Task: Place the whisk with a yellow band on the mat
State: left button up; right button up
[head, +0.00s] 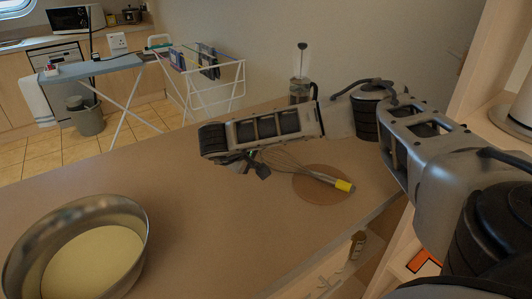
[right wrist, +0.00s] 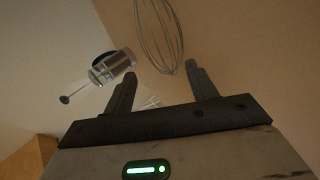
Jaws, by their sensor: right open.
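The whisk (head: 325,179) has a wire head, a grey handle and a yellow band (head: 344,186) at the handle's end. Its handle lies across the round brown mat (head: 318,195) on the counter, and its wire head reaches past the mat's left edge. My right gripper (head: 256,168) is by the wire head, partly hidden under its own wrist in the head view. In the right wrist view the jaws (right wrist: 160,75) are open and empty, with the whisk's wires (right wrist: 165,40) beyond the fingertips. The mat is not visible there. My left gripper is out of view.
A large metal bowl (head: 132,213) with pale contents stands at the counter's front left. A French press (head: 300,90) stands at the back edge; it also shows in the right wrist view (right wrist: 112,66). The counter between bowl and mat is clear.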

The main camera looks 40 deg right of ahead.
jog(key=v, duration=0.7)
jog(key=shift+a+r+b, duration=0.25)
jog(key=shift+b, duration=0.05)
